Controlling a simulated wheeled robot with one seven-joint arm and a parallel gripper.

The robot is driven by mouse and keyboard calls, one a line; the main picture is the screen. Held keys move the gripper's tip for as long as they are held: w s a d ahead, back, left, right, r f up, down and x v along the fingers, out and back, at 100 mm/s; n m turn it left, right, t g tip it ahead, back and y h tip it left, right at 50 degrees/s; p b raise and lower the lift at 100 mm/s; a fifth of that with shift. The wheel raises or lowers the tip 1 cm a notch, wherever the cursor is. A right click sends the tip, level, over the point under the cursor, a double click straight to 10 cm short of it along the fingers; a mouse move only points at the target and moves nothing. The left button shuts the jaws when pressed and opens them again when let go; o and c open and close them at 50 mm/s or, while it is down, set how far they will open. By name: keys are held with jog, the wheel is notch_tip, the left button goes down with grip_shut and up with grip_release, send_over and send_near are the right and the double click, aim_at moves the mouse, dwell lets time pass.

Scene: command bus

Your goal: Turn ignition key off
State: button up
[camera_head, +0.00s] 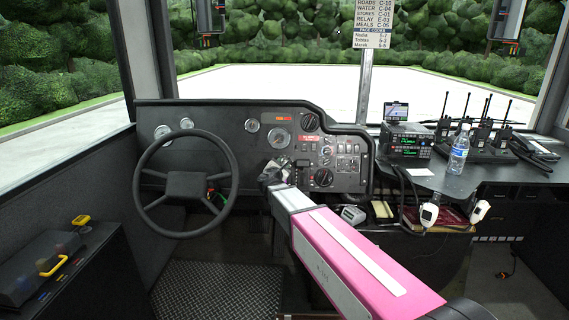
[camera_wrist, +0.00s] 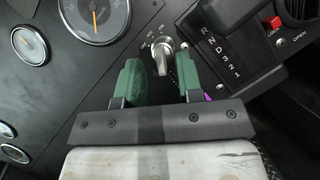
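The ignition key (camera_wrist: 162,56) is a silver knob with a narrow grip on the dark dashboard panel in the wrist view. Its grip points down in the picture, and small white lettering stands around its upper left. My gripper (camera_wrist: 158,64) has two green fingers, spread apart, one on each side of the key. A gap shows on both sides, so neither finger visibly touches it. In the head view my gripper (camera_head: 273,173) is at the dashboard, right of the steering wheel, and hides the key there.
The steering wheel (camera_head: 187,186) is close to the left of my gripper. A gear selector panel (camera_wrist: 230,55) with R N D 3 2 1 and a red lock switch (camera_wrist: 276,22) lie right of the key. Gauges (camera_wrist: 95,16) are at upper left. Radios (camera_head: 408,144) stand on the right-hand counter.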

jog(key=x, duration=0.3)
jog(key=shift+w+d, duration=0.1)
jog(key=shift+w, duration=0.25)
grip_shut()
